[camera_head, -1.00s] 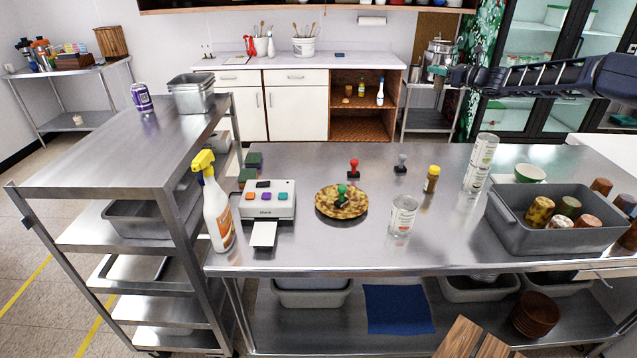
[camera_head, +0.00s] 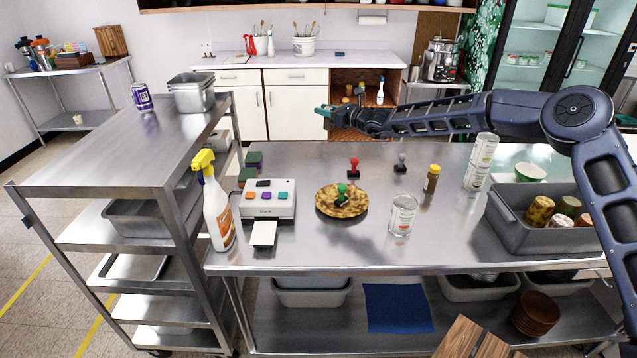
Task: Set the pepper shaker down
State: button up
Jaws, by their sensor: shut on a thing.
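My gripper (camera_head: 325,112) is at the end of my outstretched arm, above the far edge of the steel table (camera_head: 300,162). Its teal fingertips point left. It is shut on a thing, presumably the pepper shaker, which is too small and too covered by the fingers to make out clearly. The gripper is well clear of the table top. A bottle with a yellow cap (camera_head: 431,180) stands upright on the table, apart from the gripper.
A red stamp (camera_head: 354,168), a grey stamp (camera_head: 401,162), a pie-like round (camera_head: 328,203) with a green-handled stamp, a can (camera_head: 402,217), a label printer (camera_head: 267,204) and a spray bottle (camera_head: 217,208) stand on the table. A grey bin (camera_head: 510,230) is right. Bare steel lies between them.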

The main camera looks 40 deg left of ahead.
jog(key=s+f, duration=0.1)
jog(key=f, duration=0.6)
jog(key=s+a+f, duration=0.1)
jog(key=f, duration=0.6)
jog(key=s+f, duration=0.1)
jog(key=f, duration=0.6)
jog(key=shift+s+a, duration=0.2)
jog(key=shift+s, duration=0.15)
jog(key=shift+f, duration=0.1)
jog(key=o, duration=1.1)
jog(key=d, duration=0.2)
jog(key=d+r, duration=0.1)
jog(key=shift+w, duration=0.25)
notch_tip(320, 180, up, 6)
